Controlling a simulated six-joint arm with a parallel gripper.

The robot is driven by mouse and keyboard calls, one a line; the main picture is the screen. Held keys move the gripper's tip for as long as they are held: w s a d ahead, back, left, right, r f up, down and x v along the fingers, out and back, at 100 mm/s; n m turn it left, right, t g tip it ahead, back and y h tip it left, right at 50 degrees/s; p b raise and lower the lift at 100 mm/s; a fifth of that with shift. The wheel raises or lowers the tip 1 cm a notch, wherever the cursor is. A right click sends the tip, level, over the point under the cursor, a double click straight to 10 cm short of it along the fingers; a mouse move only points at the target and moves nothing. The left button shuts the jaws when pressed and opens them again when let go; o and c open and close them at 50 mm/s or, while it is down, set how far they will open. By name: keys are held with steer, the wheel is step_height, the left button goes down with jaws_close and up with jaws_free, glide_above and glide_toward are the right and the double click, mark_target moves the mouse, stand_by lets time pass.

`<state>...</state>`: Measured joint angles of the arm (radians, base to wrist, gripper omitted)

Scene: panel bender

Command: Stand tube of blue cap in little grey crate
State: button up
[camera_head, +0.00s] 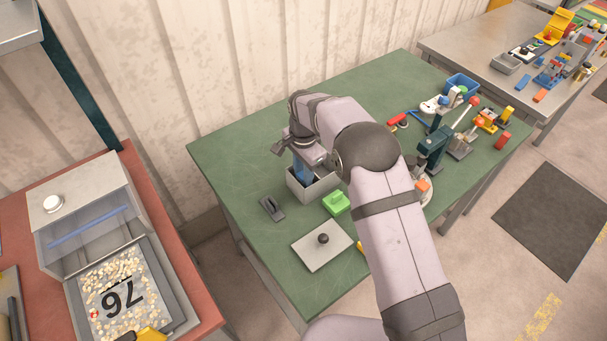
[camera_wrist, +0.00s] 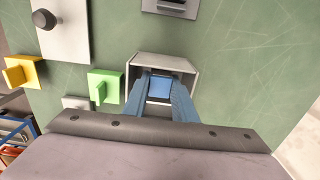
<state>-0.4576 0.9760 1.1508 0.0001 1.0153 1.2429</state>
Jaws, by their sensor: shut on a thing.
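The little grey crate (camera_head: 313,190) stands on the green table under my gripper (camera_head: 304,170). In the wrist view, the crate's pale rim (camera_wrist: 164,60) frames my blue fingers. My gripper (camera_wrist: 161,84) is shut on the blue-capped tube (camera_wrist: 160,89), whose square blue top shows between the fingertips. The fingers reach down over the crate, and the tube is within its outline in the wrist view. The lower part of the tube is hidden, so I cannot tell whether it touches the crate's floor.
A green block (camera_head: 336,203) sits close beside the crate. A dark grey piece (camera_head: 272,208) lies left of it, and a pale plate with a black knob (camera_head: 322,247) lies nearer. Clamps and a blue bin (camera_head: 462,86) crowd the table's right side. The table's far left is clear.

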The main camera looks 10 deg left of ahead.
steer(key=shift+f, duration=0.55)
steer(key=o, duration=1.2)
steer(key=shift+c, duration=0.2)
steer(key=shift+r, duration=0.15)
steer(key=shift+o, duration=0.4)
steer(key=shift+w+r+p, duration=0.1)
steer(key=shift+r+p, duration=1.15)
steer(key=shift+r, duration=0.8)
steer(key=shift+r+p, duration=1.6)
steer(key=shift+r, duration=0.8)
